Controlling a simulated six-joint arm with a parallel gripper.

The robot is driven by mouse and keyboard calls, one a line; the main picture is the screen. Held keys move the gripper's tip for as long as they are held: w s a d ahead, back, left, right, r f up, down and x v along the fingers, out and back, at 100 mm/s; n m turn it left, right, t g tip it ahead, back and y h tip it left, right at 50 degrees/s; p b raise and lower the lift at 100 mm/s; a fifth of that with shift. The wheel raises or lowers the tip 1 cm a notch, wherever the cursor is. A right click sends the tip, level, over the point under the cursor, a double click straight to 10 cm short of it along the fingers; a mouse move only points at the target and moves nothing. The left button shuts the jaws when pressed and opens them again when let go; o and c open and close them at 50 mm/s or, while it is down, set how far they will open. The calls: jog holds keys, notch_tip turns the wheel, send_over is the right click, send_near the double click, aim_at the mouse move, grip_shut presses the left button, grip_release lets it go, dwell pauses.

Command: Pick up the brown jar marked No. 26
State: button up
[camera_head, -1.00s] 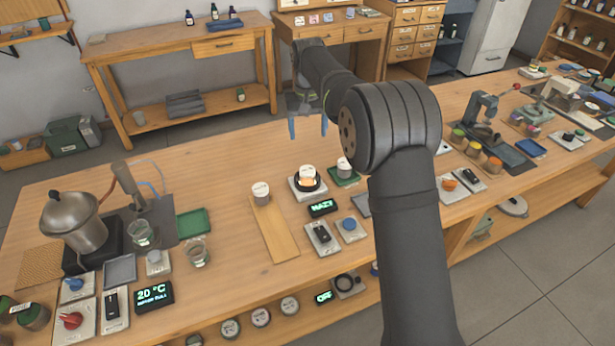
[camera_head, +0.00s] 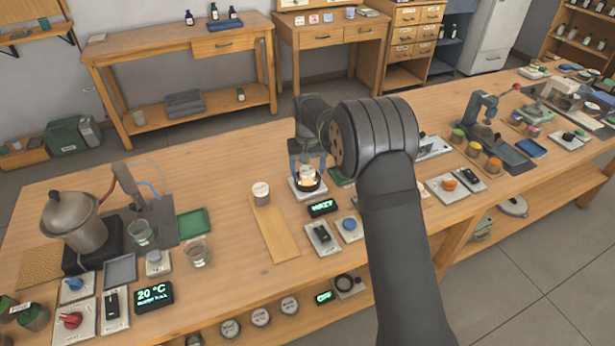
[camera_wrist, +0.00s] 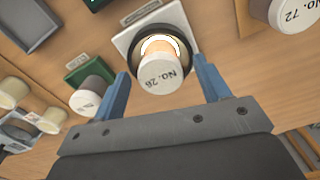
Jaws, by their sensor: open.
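The jar marked No. 26 (camera_wrist: 162,76) stands in a dark ring with a lit, glowing inside on a white base plate (camera_wrist: 122,43). Its pale lid with the number faces the wrist camera. In the head view the glowing ring and its plate (camera_head: 297,191) show just under my gripper (camera_head: 307,165). In the wrist view my gripper (camera_wrist: 162,90) is open, with one blue finger on each side of the jar. The jar is between the fingers, and I cannot tell whether either touches it. In the head view my gripper largely covers the jar.
A jar marked No. 72 (camera_wrist: 290,14) stands on a wooden board (camera_head: 273,230) to the left in the head view. Another jar (camera_wrist: 88,97) stands by a green tray (camera_wrist: 86,70). A small green-lit display (camera_head: 322,207) sits in front of the plate.

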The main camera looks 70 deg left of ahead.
jog(key=shift+f, duration=0.25)
jog(key=c, duration=1.2)
jog(key=shift+o, duration=0.2)
jog(key=shift+r, duration=0.1)
